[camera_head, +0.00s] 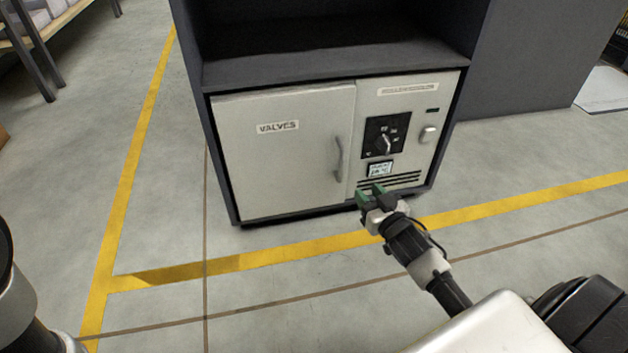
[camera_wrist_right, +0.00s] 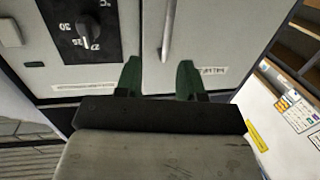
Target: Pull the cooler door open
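The cooler door (camera_head: 282,160) is a pale panel labelled "VALVES", closed flush in the dark cabinet. Its vertical handle (camera_head: 339,160) is on the door's right side. In the right wrist view the handle (camera_wrist_right: 168,30) is a grey bar ahead of the fingers. My right gripper (camera_head: 370,194) is in front of the cabinet, low and a little right of the handle. In the wrist view its two green fingers (camera_wrist_right: 157,80) stand apart with nothing between them, and the handle's end is just beyond them. My left gripper is not in view; only part of my left arm shows at the lower left.
Right of the door is a control panel (camera_head: 408,110) with a black dial (camera_head: 383,143), a small display (camera_head: 380,169) and vent slots. An open dark shelf (camera_head: 330,65) is above. Yellow floor lines cross in front, and the floor before the door is clear.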

